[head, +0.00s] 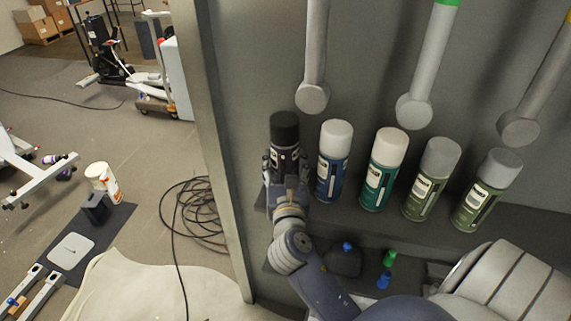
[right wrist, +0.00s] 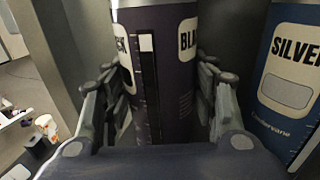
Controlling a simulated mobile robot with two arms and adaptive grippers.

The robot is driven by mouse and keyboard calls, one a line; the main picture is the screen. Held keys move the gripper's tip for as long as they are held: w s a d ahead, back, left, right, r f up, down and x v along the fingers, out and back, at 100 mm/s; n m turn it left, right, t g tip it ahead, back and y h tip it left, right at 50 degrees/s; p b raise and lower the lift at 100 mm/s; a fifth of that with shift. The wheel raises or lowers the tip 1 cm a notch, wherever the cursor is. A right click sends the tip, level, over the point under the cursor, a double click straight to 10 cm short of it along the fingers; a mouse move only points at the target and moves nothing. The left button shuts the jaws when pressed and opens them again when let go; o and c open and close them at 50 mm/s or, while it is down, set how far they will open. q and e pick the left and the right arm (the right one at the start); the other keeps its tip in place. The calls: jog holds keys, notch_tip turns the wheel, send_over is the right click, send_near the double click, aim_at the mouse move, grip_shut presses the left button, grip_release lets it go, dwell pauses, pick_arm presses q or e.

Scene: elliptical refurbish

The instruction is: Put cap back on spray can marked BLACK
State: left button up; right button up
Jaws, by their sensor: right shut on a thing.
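The dark spray can (head: 284,161) stands at the left end of a row of cans on the shelf, with a black cap (head: 285,126) on its top. In the right wrist view the can (right wrist: 172,75) shows a label reading "BLA" and fills the space between my fingers. The can's top is out of that view. My right gripper (head: 286,178) is shut on the can's body, one finger on each side. My left gripper is not in view.
A blue SILVER can (head: 333,172) stands close to the right, then a teal can (head: 381,177) and two green cans. Grey rods (head: 314,60) hang above the row. Small blue and green pieces (head: 388,258) lie on the level below. A metal post (head: 225,150) borders the left.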

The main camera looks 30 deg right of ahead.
jog(key=shift+s+a+r, duration=0.1)
jog(key=shift+a, duration=0.05)
jog(key=o, duration=1.1)
jog(key=shift+f, duration=0.2)
jog(key=shift+o, duration=0.9)
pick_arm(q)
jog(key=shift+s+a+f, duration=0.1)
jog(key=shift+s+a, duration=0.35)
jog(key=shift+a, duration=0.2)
pick_arm(e)
jog(key=shift+r, duration=0.1)
pick_arm(q)
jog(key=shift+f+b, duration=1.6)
jog(key=shift+b, duration=0.05)
pick_arm(e)
jog(key=v, duration=1.2)
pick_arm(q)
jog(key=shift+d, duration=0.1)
